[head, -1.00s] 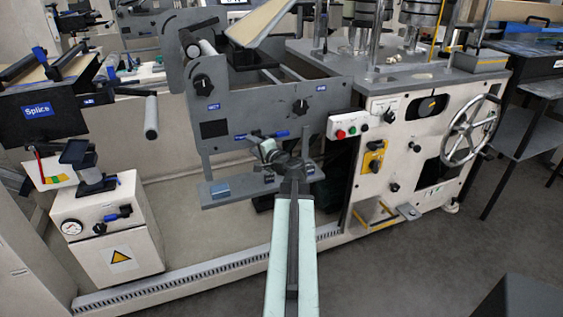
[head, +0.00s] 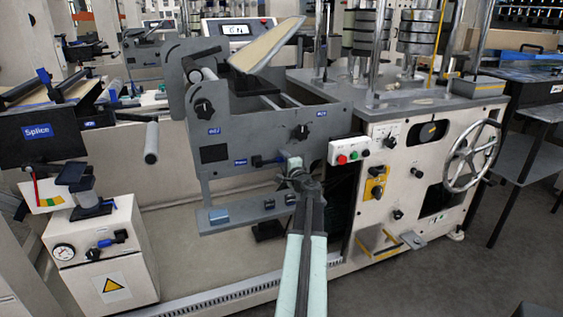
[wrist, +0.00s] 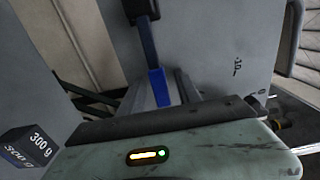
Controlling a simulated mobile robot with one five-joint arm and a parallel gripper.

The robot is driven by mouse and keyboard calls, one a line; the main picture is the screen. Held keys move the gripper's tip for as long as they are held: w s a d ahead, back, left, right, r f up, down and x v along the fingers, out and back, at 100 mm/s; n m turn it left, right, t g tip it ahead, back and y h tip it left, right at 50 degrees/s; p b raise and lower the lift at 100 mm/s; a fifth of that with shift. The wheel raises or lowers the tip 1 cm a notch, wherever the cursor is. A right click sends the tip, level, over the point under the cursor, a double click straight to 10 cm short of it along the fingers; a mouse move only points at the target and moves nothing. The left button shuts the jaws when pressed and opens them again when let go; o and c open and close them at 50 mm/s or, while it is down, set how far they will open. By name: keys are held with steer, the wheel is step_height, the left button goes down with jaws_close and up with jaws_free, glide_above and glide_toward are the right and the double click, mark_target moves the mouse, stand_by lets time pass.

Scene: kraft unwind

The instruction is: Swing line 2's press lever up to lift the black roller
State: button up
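A small lever with a blue handle and black hub (head: 257,161) sits on the front of the grey machine frame (head: 225,172), left of the button box. It looks like the press lever. In the wrist view a black lever with a blue end (wrist: 158,88) hangs from above, just beyond my gripper's housing. My gripper (head: 294,168) is at the right end of the handle in the head view; contact is not clear. Its fingers are small and partly hidden, so I cannot tell how far they are open. I cannot make out the black roller with certainty.
The button box (head: 349,151) is close to the right of my gripper. A shelf (head: 240,217) with small blocks lies below. A 300 g weight (wrist: 30,146) shows in the wrist view. A handwheel (head: 472,155) is further right; a Splice stand (head: 37,132) is left.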

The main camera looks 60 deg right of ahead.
jaws_close()
stand_by(1.4)
